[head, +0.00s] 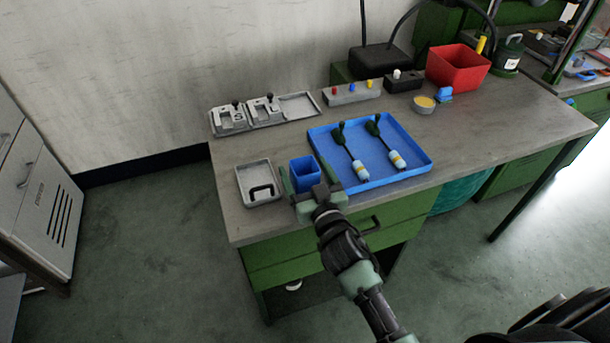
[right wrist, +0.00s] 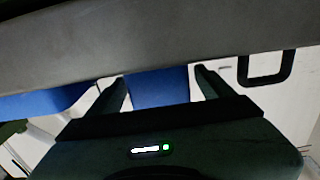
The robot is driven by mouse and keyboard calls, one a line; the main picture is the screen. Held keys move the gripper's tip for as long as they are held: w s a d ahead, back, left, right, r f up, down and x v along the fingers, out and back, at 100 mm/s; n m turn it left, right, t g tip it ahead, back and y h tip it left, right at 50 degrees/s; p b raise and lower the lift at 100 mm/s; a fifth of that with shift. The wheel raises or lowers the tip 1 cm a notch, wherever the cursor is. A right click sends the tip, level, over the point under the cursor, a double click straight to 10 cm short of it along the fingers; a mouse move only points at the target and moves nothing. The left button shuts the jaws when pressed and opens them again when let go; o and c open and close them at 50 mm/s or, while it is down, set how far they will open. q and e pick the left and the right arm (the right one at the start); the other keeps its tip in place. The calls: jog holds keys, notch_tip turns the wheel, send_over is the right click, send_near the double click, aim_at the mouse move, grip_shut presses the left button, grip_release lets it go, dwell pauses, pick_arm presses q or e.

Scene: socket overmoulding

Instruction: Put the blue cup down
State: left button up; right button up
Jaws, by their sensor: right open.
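The blue cup (head: 304,174) is upright at the table's front, between a grey tray and a blue tray. It appears to stand on the tabletop, though its base is partly hidden by my gripper. My right gripper (head: 303,168) reaches it from the front, with its jaws open and one finger on each side of the cup. In the right wrist view the blue cup (right wrist: 158,88) shows between the two fingers of my right gripper (right wrist: 160,88), with a gap visible beside the right finger. My left gripper is not in view.
A grey tray with a black handle (head: 249,170) lies close left of the cup. The blue tray (head: 413,176) with two cabled parts lies close right. Grey fixtures (head: 297,105) and a red bin (head: 459,67) stand farther back. Bare tabletop (head: 500,120) shows at the right.

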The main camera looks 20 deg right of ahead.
jog(key=c, duration=1.6)
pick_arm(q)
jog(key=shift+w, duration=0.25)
pick_arm(e)
jog(key=shift+o, duration=0.2)
jog(key=shift+r, duration=0.1)
